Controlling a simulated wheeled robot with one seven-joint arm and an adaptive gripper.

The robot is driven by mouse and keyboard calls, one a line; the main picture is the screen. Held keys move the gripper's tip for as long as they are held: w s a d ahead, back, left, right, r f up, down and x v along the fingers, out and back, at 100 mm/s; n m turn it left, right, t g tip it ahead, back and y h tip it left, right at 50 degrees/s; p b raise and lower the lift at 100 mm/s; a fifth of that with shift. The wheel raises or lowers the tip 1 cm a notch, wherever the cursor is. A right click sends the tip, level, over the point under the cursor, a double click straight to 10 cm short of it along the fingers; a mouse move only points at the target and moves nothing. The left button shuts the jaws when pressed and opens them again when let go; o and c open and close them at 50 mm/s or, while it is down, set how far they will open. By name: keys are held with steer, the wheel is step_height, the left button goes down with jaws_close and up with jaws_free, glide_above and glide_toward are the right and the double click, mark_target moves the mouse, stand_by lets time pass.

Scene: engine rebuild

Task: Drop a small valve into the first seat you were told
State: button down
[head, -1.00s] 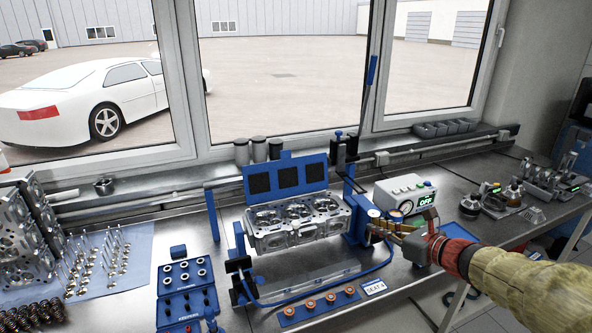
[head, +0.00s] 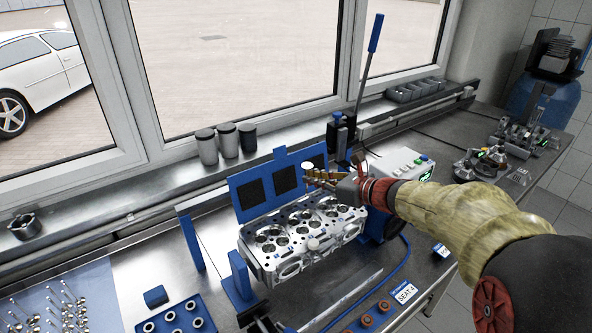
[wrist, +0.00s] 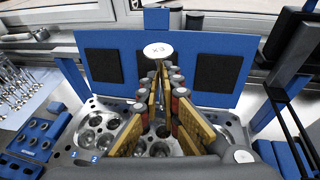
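My gripper (head: 318,178) is above the back right part of the cylinder head (head: 262,262). Its yellow-padded fingers converge on the thin stem of a valve (wrist: 158,50), seen in the wrist view. The valve's pale disc, marked EX, is uppermost; it also shows as a white disc in the head view. The valve is apart from the block. Round seats (wrist: 98,138) are open on the block's top, with small labels 1 and 2 at left in the wrist view. The fingers partly cover the middle seats. A sign (head: 405,293) in front reads SEAT 4.
A blue panel with black pads (head: 246,198) stands right behind the cylinder head. A blue-handled lever (head: 369,60) rises at the back right, near a grey box (head: 400,163). A blue tray of rings (head: 172,318) lies front left. Loose valves (head: 70,308) stand at far left.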

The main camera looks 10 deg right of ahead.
steer(key=b, duration=0.3)
glide_above(312, 219)
steer(key=shift+a+f, duration=0.15)
steer(key=shift+f, duration=2.7)
steer(key=shift+f+b, duration=3.25)
steer(key=shift+b, duration=0.75)
steer(key=c, duration=2)
jaws_free()
steer(key=shift+o, duration=0.2)
